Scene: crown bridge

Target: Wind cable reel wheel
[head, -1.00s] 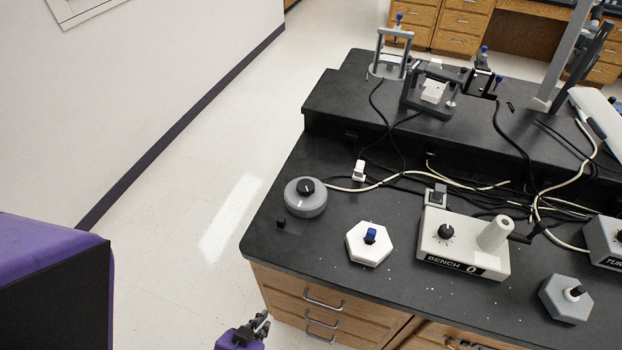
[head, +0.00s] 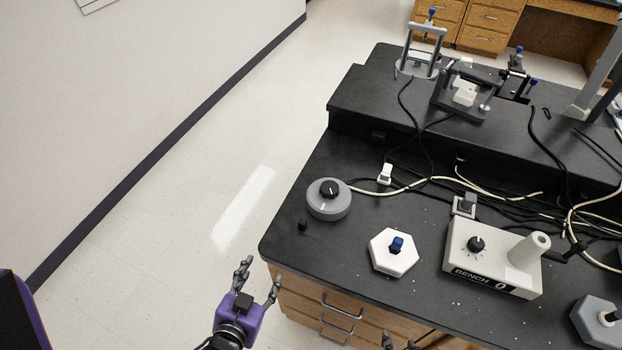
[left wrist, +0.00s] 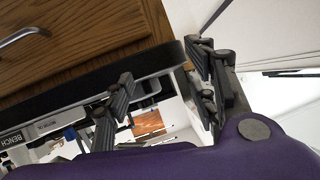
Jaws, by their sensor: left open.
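I cannot tell for certain which thing is the cable reel wheel. A round grey drum with a black knob on top (head: 329,199) sits near the left end of the black bench, with a white cable running close to it. My left gripper (head: 258,276) is open and empty, beside the bench's front left corner and apart from the drum. In the left wrist view its two fingers (left wrist: 160,88) are spread with nothing between them. Dark tips at the bottom edge of the head view look like my right gripper (head: 400,343); the rest is cut off.
A white hexagonal block with a blue knob (head: 394,252) and a white BENCH box (head: 492,258) stand on the bench (head: 350,290). Loose cables lie behind them. Clamp-like fixtures (head: 465,95) stand on the raised shelf. Wooden drawers with handles are below the bench edge. The floor at left is clear.

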